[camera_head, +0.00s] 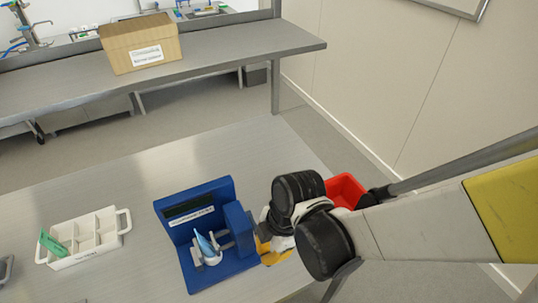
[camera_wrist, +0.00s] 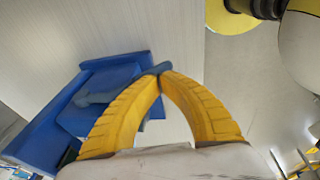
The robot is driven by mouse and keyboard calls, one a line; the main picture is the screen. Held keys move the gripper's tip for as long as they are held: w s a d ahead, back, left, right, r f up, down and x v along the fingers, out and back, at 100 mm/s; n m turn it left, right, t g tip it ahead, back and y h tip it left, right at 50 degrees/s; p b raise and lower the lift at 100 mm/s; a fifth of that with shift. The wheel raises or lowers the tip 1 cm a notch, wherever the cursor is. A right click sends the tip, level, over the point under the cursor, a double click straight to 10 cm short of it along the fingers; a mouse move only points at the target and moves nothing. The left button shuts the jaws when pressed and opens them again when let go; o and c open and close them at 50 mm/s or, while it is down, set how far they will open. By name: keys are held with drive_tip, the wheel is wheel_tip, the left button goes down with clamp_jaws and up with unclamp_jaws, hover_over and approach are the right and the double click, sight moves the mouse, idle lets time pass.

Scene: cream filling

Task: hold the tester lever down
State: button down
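The blue tester (camera_head: 178,228) stands on the table; it has a dark display and a raised block on its right side. A small blue-and-white tube (camera_head: 206,248) sits tip up between its grey clamps. My gripper (camera_head: 264,250) is low against the tester's right side, partly hidden by my wrist. In the wrist view, the yellow fingers of my gripper (camera_wrist: 161,76) are bent together, with their tips at the end of a blue lever (camera_wrist: 98,98) on the tester (camera_wrist: 108,75). I cannot tell whether the lever lies between the tips or only touches them.
A white divided tray (camera_head: 83,258) holding a green item (camera_head: 52,243) stands at the left. A red bin (camera_head: 345,189) is behind my arm at the table's right side. A cardboard box (camera_head: 140,42) is on the back bench. The table behind the tester is clear.

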drive_tip(key=shift+p+v, duration=0.65)
drive_tip(key=shift+v, duration=0.2)
drive_tip(key=shift+a, duration=0.25)
